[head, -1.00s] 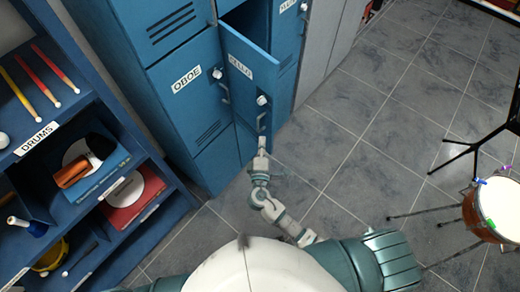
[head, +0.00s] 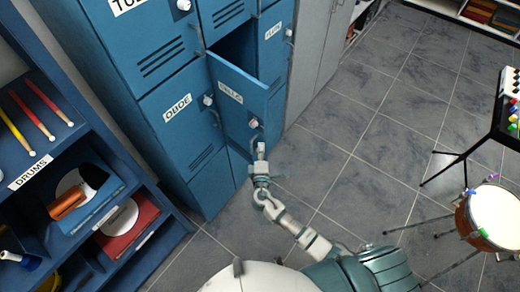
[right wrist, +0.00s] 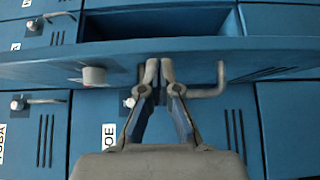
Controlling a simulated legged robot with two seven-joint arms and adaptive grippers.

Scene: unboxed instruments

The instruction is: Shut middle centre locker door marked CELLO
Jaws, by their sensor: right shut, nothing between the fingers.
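The blue CELLO locker door (head: 242,102) stands open in the head view, swung out from the middle of the locker bank, with a dark gap behind it. Its label is hard to read. Its pale knob (head: 253,122) and handle show near its free edge. In the right wrist view the door (right wrist: 50,67) crosses the upper part, with the knob (right wrist: 94,76) left of the fingers and the handle (right wrist: 212,85) to the right. My right gripper (head: 261,148) is shut and empty, its fingertips (right wrist: 160,66) at the door; contact is unclear. My left gripper is out of view.
The OBOE door (head: 180,110) is closed to the left. A blue shelf (head: 110,130) with drum gear stands at the left. Grey lockers (head: 318,50) are to the right. A drum (head: 492,218) on a stand is at the far right. Tiled floor between is clear.

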